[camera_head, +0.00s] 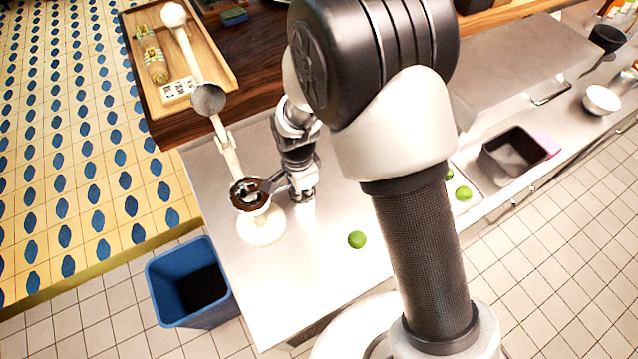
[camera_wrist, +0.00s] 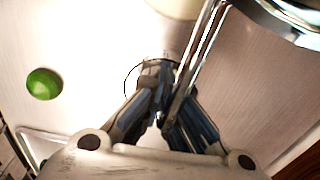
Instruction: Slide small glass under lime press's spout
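The lime press stands near the counter's left end, with a white round base (camera_head: 262,230), a dark cup (camera_head: 250,194) and a long lever raised toward the back. In the wrist view, the press's bright metal cup (camera_wrist: 285,18) is at the top right. My gripper (camera_head: 303,192) is low over the counter, just right of the press cup. In the wrist view my gripper's fingertips (camera_wrist: 160,75) are close together. A thin curved outline beside them looks like the small glass's rim (camera_wrist: 126,82); most of the glass is hidden or too clear to make out, and I see no firm hold.
A lime (camera_head: 357,239) lies on the counter to the right, and also shows in the wrist view (camera_wrist: 43,84). More limes (camera_head: 463,193) lie farther right, near a dark bin (camera_head: 512,153). A wooden tray (camera_head: 222,62) sits behind; a blue bin (camera_head: 160,300) stands below the counter's left edge.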

